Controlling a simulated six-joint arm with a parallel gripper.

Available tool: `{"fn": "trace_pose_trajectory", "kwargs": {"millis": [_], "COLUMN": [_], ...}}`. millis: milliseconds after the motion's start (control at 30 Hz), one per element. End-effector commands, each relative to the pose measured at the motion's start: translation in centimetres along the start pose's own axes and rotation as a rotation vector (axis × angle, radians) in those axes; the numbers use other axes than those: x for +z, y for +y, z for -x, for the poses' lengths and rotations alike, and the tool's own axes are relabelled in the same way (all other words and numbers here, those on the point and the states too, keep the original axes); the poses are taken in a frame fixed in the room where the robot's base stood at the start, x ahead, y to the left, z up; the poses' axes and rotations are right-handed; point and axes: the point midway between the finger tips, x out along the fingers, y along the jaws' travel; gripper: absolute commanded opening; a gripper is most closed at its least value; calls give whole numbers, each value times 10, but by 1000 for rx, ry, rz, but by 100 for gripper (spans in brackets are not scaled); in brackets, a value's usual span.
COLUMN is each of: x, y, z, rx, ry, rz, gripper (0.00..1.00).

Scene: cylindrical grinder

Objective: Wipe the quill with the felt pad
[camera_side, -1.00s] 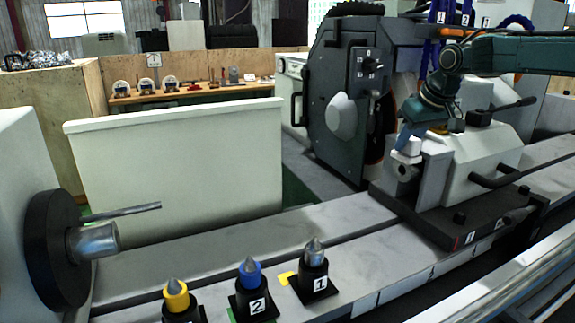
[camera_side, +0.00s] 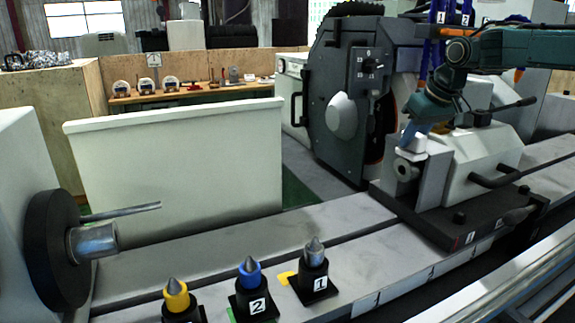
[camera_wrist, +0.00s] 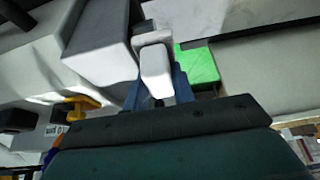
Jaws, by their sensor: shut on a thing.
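The quill (camera_side: 404,171) is a short grey cylinder with a hollow end, sticking out of the left face of the tailstock (camera_side: 470,163) in the side view. My gripper (camera_side: 413,135) has blue fingers and points down just above it. It is shut on the white felt pad (camera_side: 412,147), which sits at the top of the quill; I cannot tell for sure whether they touch. In the wrist view the felt pad (camera_wrist: 156,72) shows between the blue fingers of my gripper (camera_wrist: 157,88). The quill is hard to make out there.
Three centres with a grey (camera_side: 314,252), a blue (camera_side: 250,272) and a yellow (camera_side: 176,294) collar stand on the front of the bed. The wheel housing (camera_side: 345,95) is behind left of the tailstock. A lever (camera_side: 512,104) sticks out to the right.

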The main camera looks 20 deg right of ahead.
Motion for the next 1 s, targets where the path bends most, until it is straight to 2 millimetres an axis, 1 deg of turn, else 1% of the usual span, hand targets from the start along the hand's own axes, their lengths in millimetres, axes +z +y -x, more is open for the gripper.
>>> {"fn": "trace_pose_trajectory", "kwargs": {"millis": [800, 1000], "x": [-25, -29], "y": [0, 0], "z": [53, 61], "rx": [0, 0], "ry": [3, 2], "rz": [0, 0], "gripper": [2, 2]}}
